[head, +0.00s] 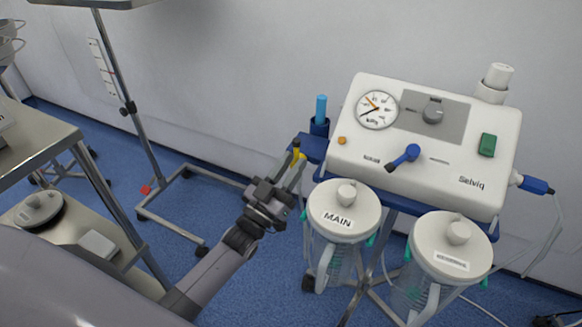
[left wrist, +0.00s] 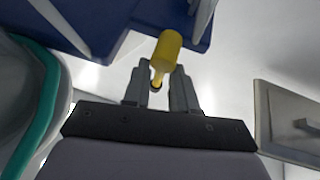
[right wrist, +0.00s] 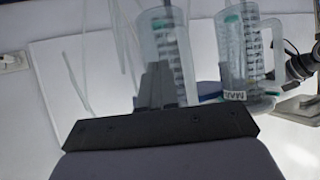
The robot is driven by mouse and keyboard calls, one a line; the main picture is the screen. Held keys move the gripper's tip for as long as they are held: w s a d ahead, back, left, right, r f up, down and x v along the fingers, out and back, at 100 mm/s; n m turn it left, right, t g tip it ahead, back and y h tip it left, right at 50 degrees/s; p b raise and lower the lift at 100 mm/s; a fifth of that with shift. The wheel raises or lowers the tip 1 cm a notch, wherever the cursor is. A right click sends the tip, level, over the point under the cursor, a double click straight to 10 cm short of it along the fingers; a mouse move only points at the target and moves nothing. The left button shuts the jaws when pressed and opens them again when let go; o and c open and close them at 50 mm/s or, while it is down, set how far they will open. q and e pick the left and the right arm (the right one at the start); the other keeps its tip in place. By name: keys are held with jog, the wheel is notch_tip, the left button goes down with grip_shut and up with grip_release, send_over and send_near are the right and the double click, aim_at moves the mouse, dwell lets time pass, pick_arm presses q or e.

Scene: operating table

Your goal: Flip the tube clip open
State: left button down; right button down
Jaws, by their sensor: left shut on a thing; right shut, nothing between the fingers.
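The yellow tube clip (head: 297,145) is at the left side of the suction unit, beside its blue bracket. In the left wrist view its yellow knobbed end (left wrist: 167,50) sticks out beyond my fingertips. My left gripper (head: 293,164) is shut on the clip; its fingers (left wrist: 158,84) stand on both sides of the narrow part. They hide part of the clip, and I cannot tell its angle to the tube. My right gripper (right wrist: 158,80) shows only in the right wrist view, shut and empty, with the canisters beyond it.
The white suction unit (head: 431,145) stands on a wheeled stand. The MAIN canister (head: 345,213) and a second canister (head: 449,250) hang in front, close to my left gripper. A steel table (head: 40,147) is at left, with a pole stand (head: 127,105) behind. Blue floor lies between.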

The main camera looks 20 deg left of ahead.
pick_arm(q)
jog(key=shift+a, duration=0.15)
jog(key=c, duration=1.2)
grip_release()
pick_arm(e)
jog(key=shift+f, duration=0.1)
pick_arm(q)
jog(key=shift+o, duration=0.2)
jog(key=v, duration=0.7)
jog(key=shift+p, duration=0.3)
pick_arm(e)
jog(key=shift+s+d+f, duration=0.15)
jog(key=shift+s+f, duration=0.1)
jog(key=shift+s, duration=0.05)
jog(key=shift+w+r, duration=0.1)
